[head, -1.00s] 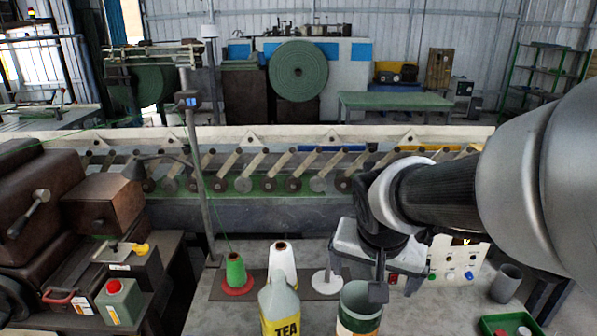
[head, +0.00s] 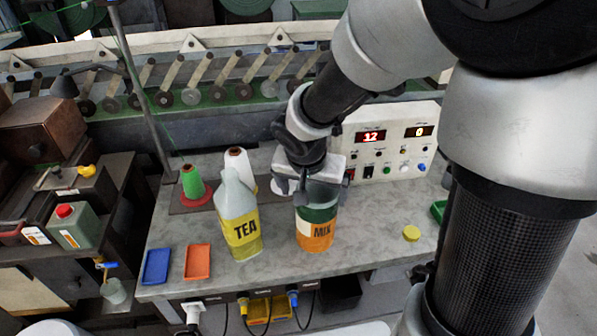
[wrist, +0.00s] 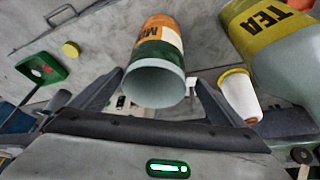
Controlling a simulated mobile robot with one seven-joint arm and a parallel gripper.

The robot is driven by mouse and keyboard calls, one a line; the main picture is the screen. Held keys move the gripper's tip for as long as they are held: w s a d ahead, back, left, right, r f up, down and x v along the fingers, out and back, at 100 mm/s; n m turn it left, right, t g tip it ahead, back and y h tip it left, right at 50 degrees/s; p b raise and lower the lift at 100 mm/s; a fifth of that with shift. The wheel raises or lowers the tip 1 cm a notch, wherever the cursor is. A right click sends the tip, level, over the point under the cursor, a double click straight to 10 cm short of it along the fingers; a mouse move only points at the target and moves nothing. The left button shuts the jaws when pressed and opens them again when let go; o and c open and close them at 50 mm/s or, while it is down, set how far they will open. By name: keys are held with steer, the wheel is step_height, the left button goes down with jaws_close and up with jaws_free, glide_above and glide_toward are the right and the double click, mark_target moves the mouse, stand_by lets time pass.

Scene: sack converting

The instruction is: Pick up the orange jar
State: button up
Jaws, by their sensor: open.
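The orange jar (head: 316,236) stands upright on the grey bench, with an orange lower part, a white band lettered "MIX" and a green band above. My gripper (head: 312,184) is over the jar's top and hides its rim in the head view. In the wrist view the jar (wrist: 158,62) shows its round pale end towards me, between the two spread fingers of my gripper (wrist: 157,80). The fingers are open, one on each side of the jar; I cannot tell whether either touches it.
A "TEA" jug (head: 240,220) stands close left of the jar. Green (head: 192,182) and white spools stand behind it. A control panel (head: 392,145) is behind right. A blue tray (head: 156,266), an orange tray (head: 198,261) and a yellow disc (head: 411,234) lie on the bench.

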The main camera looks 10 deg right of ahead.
steer(key=b+x, duration=0.2)
steer(key=x, duration=0.3)
steer(key=shift+s+d+f+b, duration=0.25)
steer(key=shift+s+b, duration=0.05)
steer(key=shift+b, duration=0.1)
steer(key=shift+c, duration=0.4)
steer(key=c, duration=1.5)
